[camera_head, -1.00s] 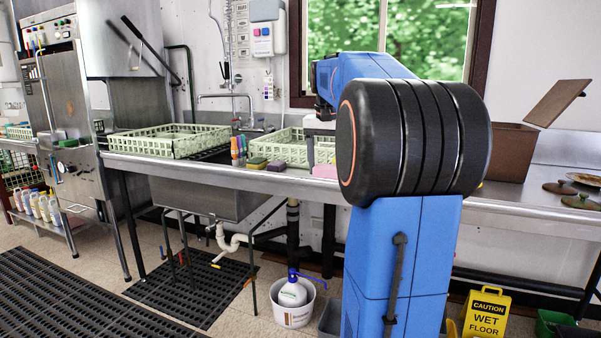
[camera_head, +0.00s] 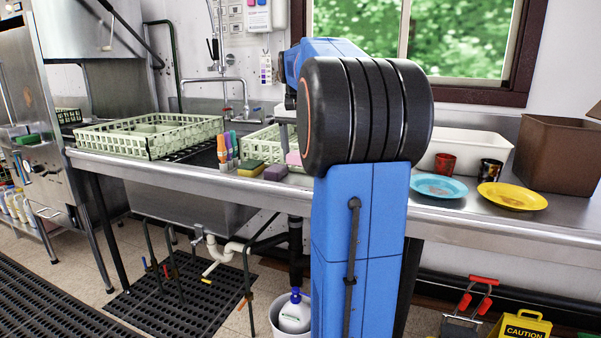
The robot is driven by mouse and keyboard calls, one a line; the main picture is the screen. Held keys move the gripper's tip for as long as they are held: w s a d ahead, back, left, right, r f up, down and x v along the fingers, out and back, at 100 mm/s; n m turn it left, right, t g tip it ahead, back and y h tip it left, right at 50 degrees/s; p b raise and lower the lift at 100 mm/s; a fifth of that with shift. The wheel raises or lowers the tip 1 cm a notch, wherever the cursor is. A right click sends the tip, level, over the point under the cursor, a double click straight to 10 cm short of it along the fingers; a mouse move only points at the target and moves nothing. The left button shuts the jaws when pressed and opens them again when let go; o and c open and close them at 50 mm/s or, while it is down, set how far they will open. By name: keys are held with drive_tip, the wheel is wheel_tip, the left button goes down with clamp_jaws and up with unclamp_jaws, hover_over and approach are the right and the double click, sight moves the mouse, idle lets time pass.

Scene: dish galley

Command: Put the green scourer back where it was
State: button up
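A green scourer-like pad (camera_head: 27,139) lies on the ledge of the steel dishwasher at the far left. A sponge with a green top and yellowish side (camera_head: 250,169) lies at the counter's front edge, beside a purple sponge (camera_head: 276,172). I cannot tell for certain which of the two green things is the task's scourer. My blue and black arm stands at centre right, over the counter. My gripper is hidden behind the arm, so its state and anything in it do not show.
Pale green racks (camera_head: 150,134) and several markers (camera_head: 228,150) stand on the steel counter. A blue plate (camera_head: 439,187), a yellow plate (camera_head: 512,197), two cups, a white tub (camera_head: 465,143) and a brown box (camera_head: 556,157) stand at right. A yellow caution sign (camera_head: 522,328) stands on the floor.

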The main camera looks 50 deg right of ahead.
sight(301, 182)
drive_tip(key=shift+f, duration=2.8)
drive_tip(key=shift+f, duration=0.1)
drive_tip(key=o, duration=0.7)
drive_tip(key=shift+o, duration=0.2)
